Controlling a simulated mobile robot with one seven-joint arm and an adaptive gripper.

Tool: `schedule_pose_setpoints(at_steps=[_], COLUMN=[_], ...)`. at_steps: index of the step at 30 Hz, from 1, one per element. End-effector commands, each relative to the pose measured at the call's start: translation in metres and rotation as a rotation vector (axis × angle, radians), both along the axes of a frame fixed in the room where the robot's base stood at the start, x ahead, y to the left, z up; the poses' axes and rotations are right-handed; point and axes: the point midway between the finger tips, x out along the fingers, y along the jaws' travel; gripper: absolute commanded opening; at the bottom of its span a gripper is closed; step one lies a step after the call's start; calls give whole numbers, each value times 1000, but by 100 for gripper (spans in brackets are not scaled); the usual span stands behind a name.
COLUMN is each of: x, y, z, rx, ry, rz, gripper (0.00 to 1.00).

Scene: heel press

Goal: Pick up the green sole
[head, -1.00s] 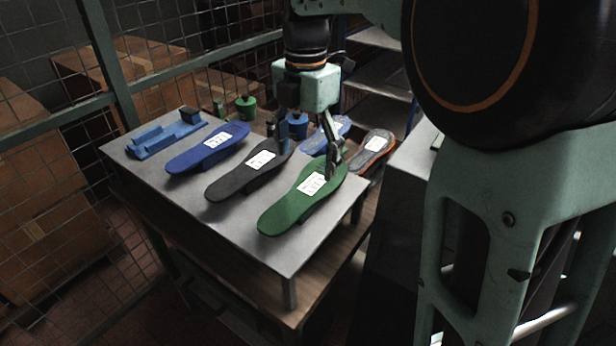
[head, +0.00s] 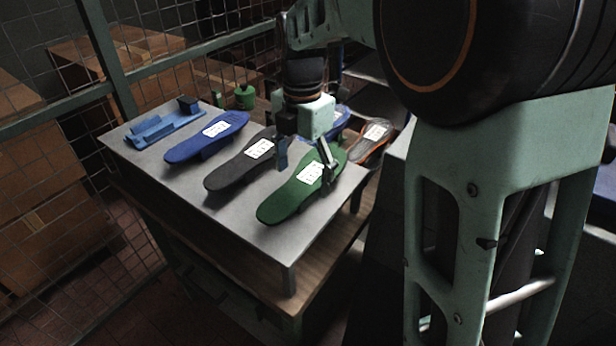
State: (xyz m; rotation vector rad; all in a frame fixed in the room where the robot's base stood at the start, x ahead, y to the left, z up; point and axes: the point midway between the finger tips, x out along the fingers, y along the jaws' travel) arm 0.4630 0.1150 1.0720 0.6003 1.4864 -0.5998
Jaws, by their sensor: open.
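The green sole (head: 285,202) lies at the front right of the grey table (head: 235,225), with a white label (head: 310,173) on its upper face. My gripper (head: 304,170) is open and empty, over the far half of the green sole. One finger is at the sole's left side and the other is in front of its right part, near the label. I cannot tell whether either finger touches the sole. The gripper hides some of the sole's far end.
A black sole (head: 232,175) lies just left of the green one, and a blue sole (head: 185,150) farther left. An orange-edged sole (head: 373,140) lies at right. The table's front is clear.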

Motion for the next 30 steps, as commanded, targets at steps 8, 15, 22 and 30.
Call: schedule_pose_setpoints(at_steps=[8, 15, 22, 30], x=[0, 0, 0, 0], y=[0, 0, 0, 0], z=[-3, -5, -5, -5], rx=[0, 0, 0, 0], ry=[0, 0, 0, 0], rz=[0, 0, 0, 0], gripper=[77, 77, 68, 38])
